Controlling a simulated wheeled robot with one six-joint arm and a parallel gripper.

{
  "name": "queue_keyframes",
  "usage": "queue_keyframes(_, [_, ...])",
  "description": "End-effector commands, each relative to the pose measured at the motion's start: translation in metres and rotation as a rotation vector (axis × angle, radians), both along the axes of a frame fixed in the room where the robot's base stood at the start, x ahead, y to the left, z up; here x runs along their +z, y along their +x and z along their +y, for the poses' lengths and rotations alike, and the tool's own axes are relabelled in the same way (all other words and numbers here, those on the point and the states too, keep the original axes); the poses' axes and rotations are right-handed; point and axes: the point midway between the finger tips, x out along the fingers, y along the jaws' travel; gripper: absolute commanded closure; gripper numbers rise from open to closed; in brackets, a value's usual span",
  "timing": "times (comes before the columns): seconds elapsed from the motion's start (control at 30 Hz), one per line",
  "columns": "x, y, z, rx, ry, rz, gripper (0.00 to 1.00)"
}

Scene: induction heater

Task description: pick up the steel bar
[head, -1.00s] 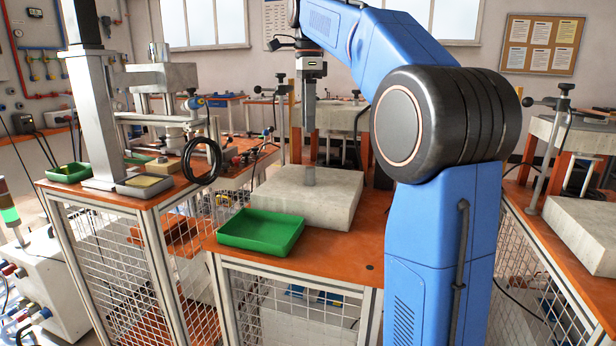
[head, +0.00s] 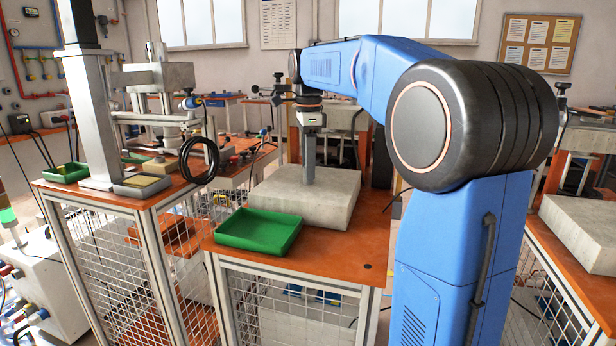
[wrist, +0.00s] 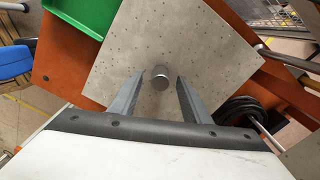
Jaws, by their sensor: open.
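The steel bar (wrist: 161,72) is a short grey cylinder on the pale, dotted stone block (wrist: 200,35). The wrist view shows its round top end. My gripper (wrist: 160,82) is open, one finger to the left of the bar and one to the right, with a gap on each side. In the head view my gripper (head: 309,178) points straight down over the stone block (head: 335,205). There the fingers cover the bar, and I cannot tell it apart from them.
A green tray (head: 259,231) lies on the orange bench top (head: 345,262), close in front of the block. It also shows at the upper left in the wrist view (wrist: 82,12). A press with a coiled black hose (head: 199,158) stands to the left.

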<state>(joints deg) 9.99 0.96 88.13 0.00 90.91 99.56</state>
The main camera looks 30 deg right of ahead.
Motion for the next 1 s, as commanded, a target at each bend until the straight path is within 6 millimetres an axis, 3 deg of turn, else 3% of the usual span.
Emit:
queue_keyframes(0.13, [-0.014, 0.000, 0.000, 0.001, 0.000, 0.001, 0.57])
queue_keyframes(0.4, [-0.016, 0.000, 0.000, 0.001, 0.000, 0.000, 0.57])
queue_keyframes(0.6, [-0.016, 0.000, 0.000, 0.001, 0.000, 0.000, 1.00])
queue_keyframes(1.0, [-0.007, 0.001, 0.000, 0.001, -0.001, -0.002, 1.00])
